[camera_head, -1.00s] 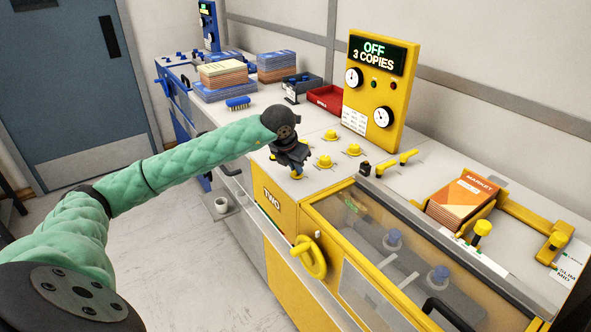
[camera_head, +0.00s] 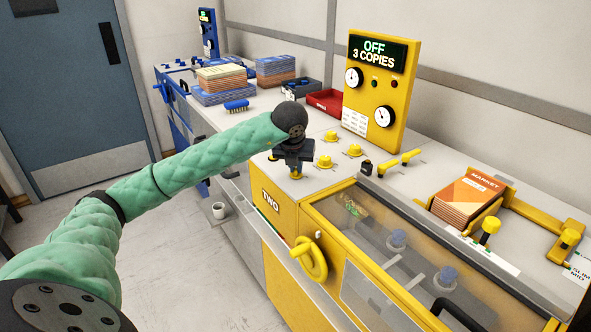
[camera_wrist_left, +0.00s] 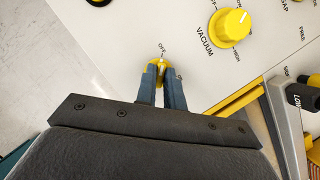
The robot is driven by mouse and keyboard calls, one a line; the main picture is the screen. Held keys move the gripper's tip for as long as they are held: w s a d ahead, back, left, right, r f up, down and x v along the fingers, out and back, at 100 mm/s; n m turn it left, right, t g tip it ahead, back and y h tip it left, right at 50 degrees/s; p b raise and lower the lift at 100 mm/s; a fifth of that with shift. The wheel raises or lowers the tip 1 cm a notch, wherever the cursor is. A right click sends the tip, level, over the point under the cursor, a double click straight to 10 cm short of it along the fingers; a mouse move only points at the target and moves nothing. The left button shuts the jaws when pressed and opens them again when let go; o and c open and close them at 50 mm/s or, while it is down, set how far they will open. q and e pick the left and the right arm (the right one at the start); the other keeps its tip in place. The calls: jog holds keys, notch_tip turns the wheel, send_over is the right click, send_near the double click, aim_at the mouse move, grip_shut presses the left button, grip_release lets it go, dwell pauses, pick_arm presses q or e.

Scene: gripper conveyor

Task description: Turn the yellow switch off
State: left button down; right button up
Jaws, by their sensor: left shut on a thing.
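The small yellow switch (camera_wrist_left: 152,77) sits on the light panel in the left wrist view. Its pale lever points up toward the OFF label (camera_wrist_left: 162,47), and a second label beside it is partly covered. My left gripper (camera_wrist_left: 168,84) is shut on the yellow switch, with a dark finger on each side of the lever. In the head view my left gripper (camera_head: 296,172) reaches down to the front left corner of the yellow machine's top (camera_head: 300,187) and hides most of the switch. My right gripper is not in view.
A yellow VACUUM knob (camera_wrist_left: 231,27) stands right of the switch. Several yellow knobs (camera_head: 325,162) are close to my gripper in the head view. The yellow display panel (camera_head: 378,85) reads OFF, 3 COPIES. A booklet stack (camera_head: 468,200) lies right.

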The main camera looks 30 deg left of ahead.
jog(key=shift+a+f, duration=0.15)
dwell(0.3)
pick_arm(q)
jog(key=c, duration=1.5)
grip_release()
